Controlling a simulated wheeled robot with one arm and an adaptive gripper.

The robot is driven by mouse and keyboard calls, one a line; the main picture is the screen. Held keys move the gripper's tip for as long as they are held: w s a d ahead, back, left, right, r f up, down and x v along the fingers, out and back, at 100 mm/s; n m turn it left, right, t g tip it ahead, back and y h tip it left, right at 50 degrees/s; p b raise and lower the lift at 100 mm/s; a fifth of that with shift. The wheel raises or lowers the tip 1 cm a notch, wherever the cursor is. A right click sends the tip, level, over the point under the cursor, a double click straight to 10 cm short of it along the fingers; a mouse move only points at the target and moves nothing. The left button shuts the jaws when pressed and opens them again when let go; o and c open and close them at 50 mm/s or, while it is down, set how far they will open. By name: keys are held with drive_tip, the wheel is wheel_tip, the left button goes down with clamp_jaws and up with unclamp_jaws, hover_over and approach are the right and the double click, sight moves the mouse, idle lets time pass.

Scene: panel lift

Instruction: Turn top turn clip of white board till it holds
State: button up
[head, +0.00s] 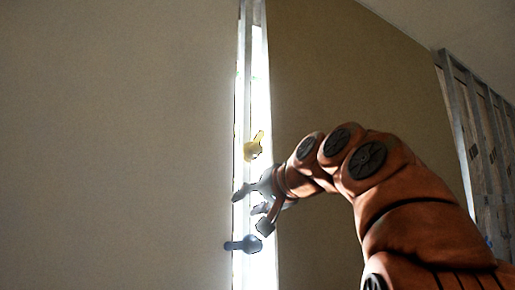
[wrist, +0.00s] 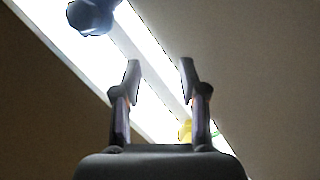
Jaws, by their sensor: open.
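A yellow turn clip (head: 252,147) sits on the bright upright strip between two large panels, its lever tilted up to the right. A dark blue turn clip (head: 243,244) sits lower on the strip, its lever pointing left. My gripper (head: 250,197) is at the strip between the two clips, below the yellow one, apart from both. In the wrist view my gripper (wrist: 160,68) is open with nothing between its fingertips. The blue clip (wrist: 92,15) shows there at upper left; the yellow clip (wrist: 186,130) is partly hidden behind the right finger. I cannot tell which panel is the white board.
A large pale panel (head: 115,140) fills the left, and a browner panel (head: 350,95) stands right of the strip. A metal frame (head: 470,120) stands at far right. My arm covers the lower right. A small green bit (wrist: 214,134) shows beside the yellow clip.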

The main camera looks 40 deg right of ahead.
sight(259, 147)
drive_tip(key=s+d+r+t+h, duration=0.25)
drive_tip(key=s+r, duration=0.25)
drive_tip(key=r, duration=0.8)
drive_tip(key=shift+t+y, duration=0.35)
drive_tip(key=shift+y, duration=0.1)
drive_tip(key=shift+w+d+f+p, duration=0.15)
drive_tip(key=shift+w+p, duration=0.35)
drive_tip(key=shift+w, duration=0.75)
drive_tip(key=shift+w+d+p, duration=0.25)
drive_tip(key=shift+w+p, duration=0.2)
drive_tip(key=shift+w, duration=0.8)
drive_tip(key=shift+w+d+f+p, duration=0.15)
drive_tip(key=shift+w+p, duration=0.35)
drive_tip(key=shift+w, duration=0.75)
drive_tip(key=shift+c, duration=0.3)
clamp_jaws()
